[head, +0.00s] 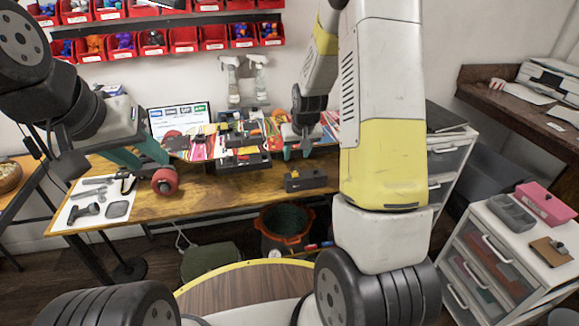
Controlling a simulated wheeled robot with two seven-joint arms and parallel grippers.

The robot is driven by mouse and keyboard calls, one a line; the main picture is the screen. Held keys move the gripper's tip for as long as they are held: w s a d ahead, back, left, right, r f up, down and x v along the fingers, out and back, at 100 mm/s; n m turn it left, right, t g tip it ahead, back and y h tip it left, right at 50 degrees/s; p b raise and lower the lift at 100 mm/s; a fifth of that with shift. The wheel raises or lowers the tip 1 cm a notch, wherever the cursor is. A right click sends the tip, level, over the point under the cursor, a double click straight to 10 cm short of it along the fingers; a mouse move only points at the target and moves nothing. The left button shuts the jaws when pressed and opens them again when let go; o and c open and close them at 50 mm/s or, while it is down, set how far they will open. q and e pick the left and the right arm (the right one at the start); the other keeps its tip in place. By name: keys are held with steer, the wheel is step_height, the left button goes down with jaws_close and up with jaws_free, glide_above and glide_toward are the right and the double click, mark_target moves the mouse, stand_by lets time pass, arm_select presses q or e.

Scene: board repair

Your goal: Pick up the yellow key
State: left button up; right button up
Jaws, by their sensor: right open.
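I cannot make out the yellow key for certain; small yellow marks show on a dark block (304,181) at the bench's front edge and on the dark stepped rack (242,164). My left gripper (160,158) has teal fingers over the left part of the bench, close to red and black round items (165,181). Whether it touches or holds one is unclear.
The wooden bench (215,190) has bare room at its front. A white mat (75,215) with dark tools lies at left. A bin (284,222) stands below; drawer units (500,270) are at right.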

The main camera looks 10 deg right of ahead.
mark_target(295, 169)
steer(key=x, duration=0.9)
steer(key=shift+s+d+f, duration=0.2)
steer(key=shift+d+f, duration=0.05)
steer(key=shift+f, duration=0.2)
jaws_close()
